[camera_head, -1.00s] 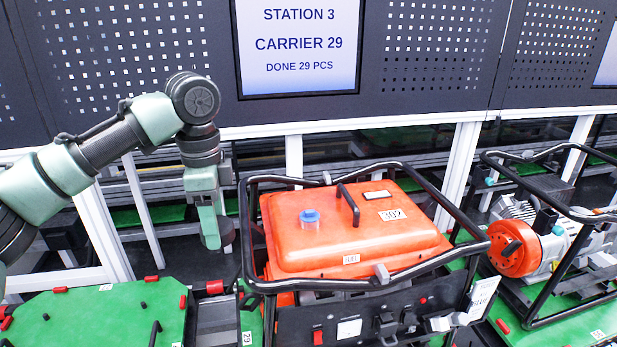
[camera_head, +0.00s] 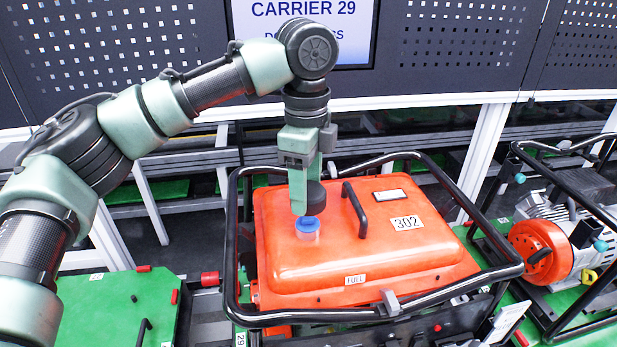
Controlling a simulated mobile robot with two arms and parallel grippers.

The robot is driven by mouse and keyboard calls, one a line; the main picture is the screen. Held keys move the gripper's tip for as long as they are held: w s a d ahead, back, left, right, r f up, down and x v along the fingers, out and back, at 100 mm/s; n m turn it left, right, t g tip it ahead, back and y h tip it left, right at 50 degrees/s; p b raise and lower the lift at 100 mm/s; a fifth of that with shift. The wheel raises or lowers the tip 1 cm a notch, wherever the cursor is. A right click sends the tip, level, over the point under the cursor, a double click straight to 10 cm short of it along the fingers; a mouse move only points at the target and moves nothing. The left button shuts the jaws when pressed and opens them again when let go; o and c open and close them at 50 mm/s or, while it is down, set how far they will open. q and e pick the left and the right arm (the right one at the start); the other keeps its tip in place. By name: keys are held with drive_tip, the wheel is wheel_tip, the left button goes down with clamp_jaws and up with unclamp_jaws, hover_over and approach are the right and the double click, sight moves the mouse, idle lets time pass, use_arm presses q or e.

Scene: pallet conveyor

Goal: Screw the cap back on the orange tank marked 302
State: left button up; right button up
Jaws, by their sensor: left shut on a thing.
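The orange tank (camera_head: 280,262) carries a white label reading 302 (camera_head: 408,223) and a smaller one reading FULL. A pale filler neck with a blue top (camera_head: 306,230) stands up from its left part. My left gripper (camera_head: 306,192) points down over this neck. It is shut on a dark round cap (camera_head: 316,199). The cap is at or just above the blue top and overlaps it in the picture; I cannot tell whether they touch. My right gripper is not in view.
A black tube frame (camera_head: 232,240) surrounds the tank, and a black handle (camera_head: 355,208) rises from its lid. Green pallets (camera_head: 105,305) lie to the left. Another framed machine with an orange round housing (camera_head: 538,250) stands at the right.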

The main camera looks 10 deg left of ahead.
sight(307, 218)
use_arm(q)
drive_tip(key=shift+s+f, duration=0.3)
drive_tip(key=shift+f, duration=0.15)
drive_tip(key=shift+w+a+f, duration=0.1)
drive_tip(key=shift+w+f, duration=0.3)
drive_tip(key=shift+f, duration=0.2)
drive_tip(key=shift+w+f, duration=0.4)
drive_tip(key=shift+f, duration=0.15)
drive_tip(key=shift+s+f, duration=0.3)
drive_tip(key=shift+f, duration=1.2)
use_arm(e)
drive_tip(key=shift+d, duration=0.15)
